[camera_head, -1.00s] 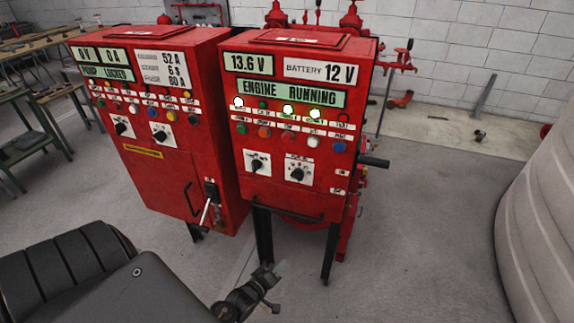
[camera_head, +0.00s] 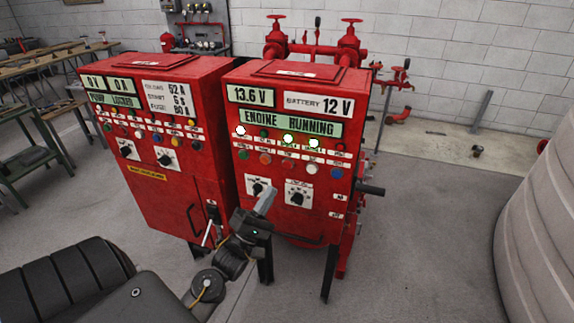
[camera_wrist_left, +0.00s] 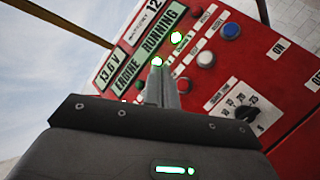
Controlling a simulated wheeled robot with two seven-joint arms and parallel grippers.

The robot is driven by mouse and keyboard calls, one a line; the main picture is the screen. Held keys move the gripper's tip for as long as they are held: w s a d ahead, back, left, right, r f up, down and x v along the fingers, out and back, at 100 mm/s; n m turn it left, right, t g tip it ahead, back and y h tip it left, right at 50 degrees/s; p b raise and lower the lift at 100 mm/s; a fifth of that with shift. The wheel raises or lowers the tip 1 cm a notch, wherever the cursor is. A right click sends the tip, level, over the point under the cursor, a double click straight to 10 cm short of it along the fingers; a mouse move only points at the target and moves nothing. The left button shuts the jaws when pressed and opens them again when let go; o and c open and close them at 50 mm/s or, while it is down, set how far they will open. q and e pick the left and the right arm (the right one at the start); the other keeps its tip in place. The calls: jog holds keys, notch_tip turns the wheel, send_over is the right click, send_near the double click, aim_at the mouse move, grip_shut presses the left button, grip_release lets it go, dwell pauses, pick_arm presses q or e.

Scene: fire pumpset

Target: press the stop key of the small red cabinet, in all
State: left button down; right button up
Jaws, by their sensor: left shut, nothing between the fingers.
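The small red cabinet (camera_head: 293,110) stands right of a larger red cabinet, its display reading ENGINE RUNNING. The labels are too small to tell which is the stop key. My left gripper (camera_head: 266,201) is shut and empty, in front of the lower panel near the rotary switches, its tips below the key row. In the left wrist view its fingers (camera_wrist_left: 165,88) point at the panel, with the white key (camera_wrist_left: 207,59) and blue key (camera_wrist_left: 230,30) to their right. My right gripper is not in view.
The larger red cabinet (camera_head: 150,120) stands close on the left. A black side handle (camera_head: 370,189) sticks out on the small cabinet's right. Two rotary switches (camera_head: 298,193) sit below the keys. A big pale ribbed tank (camera_head: 545,220) is at right; the floor between is clear.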

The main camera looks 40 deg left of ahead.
aim_at(287, 165)
pick_arm(q)
jog(key=shift+w+f, duration=0.1)
jog(key=shift+w+a+b, duration=0.5)
jog(key=shift+w, duration=0.85)
jog(key=shift+w+a+b, duration=0.45)
jog(key=shift+w+b, duration=0.05)
jog(key=shift+w, duration=0.9)
jog(key=shift+w+a+b, duration=0.5)
jog(key=shift+w, duration=0.85)
jog(key=shift+w+a, duration=0.15)
jog(key=shift+w, duration=0.25)
